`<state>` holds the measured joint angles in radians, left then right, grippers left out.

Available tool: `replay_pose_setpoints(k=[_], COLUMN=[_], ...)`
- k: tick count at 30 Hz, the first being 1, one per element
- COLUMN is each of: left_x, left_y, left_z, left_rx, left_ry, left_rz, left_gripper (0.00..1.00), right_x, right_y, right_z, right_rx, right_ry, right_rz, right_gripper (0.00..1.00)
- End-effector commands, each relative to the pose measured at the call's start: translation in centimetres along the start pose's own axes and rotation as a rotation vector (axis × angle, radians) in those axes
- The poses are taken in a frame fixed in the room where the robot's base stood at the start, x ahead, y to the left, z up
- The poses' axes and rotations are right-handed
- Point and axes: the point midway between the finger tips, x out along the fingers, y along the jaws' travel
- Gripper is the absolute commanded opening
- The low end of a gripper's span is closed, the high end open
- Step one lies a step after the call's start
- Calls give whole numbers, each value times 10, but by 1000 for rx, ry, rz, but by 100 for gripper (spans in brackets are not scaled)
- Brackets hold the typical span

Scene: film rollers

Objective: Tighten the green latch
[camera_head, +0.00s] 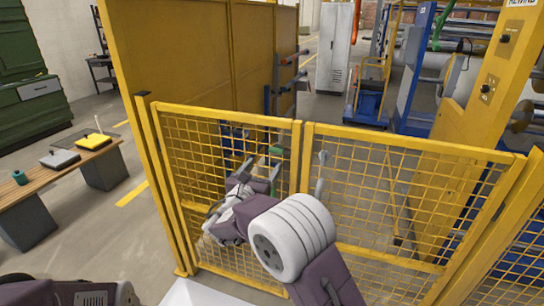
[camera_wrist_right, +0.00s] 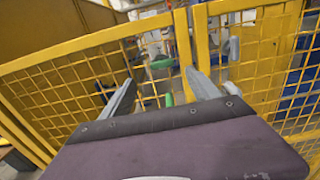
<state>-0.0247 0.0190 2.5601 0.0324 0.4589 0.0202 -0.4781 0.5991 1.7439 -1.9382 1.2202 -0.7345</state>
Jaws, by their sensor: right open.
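Green parts show at the yellow mesh gate near its middle post, and I take them as the green latch (camera_head: 275,172). In the right wrist view, one green piece (camera_wrist_right: 169,99) shows between the fingers and another (camera_wrist_right: 162,63) lies farther up; I cannot tell how they join. My right gripper (camera_wrist_right: 160,84) is open, its two grey fingers spread on either side of the lower green piece. No contact is visible. In the head view, my right gripper (camera_head: 262,170) is at the mesh, left of the middle post, partly hidden by its wrist. My left gripper is out of view.
The yellow mesh gate (camera_head: 415,150) spans the front, with a grey handle (camera_head: 320,170) right of the middle post. A solid yellow panel (camera_head: 190,50) stands behind left. A wooden bench (camera_head: 60,178) is at left. Blue machinery (camera_head: 415,70) stands beyond the gate.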

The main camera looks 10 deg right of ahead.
Motion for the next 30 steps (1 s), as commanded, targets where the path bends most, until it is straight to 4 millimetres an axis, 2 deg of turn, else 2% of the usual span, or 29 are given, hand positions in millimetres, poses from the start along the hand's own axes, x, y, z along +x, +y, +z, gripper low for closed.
replay_pose_setpoints(k=[13, 17, 24, 26, 30], left_x=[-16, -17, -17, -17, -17], left_y=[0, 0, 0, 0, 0], left_z=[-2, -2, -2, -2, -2], left_rx=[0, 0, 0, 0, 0], left_ry=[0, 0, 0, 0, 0], left_rz=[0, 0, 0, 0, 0], left_gripper=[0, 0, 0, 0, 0], right_x=[79, 89, 90, 90, 90], right_y=[-2, -2, -2, -2, -2], right_z=[2, 1, 0, 0, 0], right_rx=[2, 2, 2, 2, 2], right_ry=[2, 2, 2, 2, 2], right_rz=[-6, -3, -3, -3, -3], right_gripper=[71, 71, 71, 57, 18])
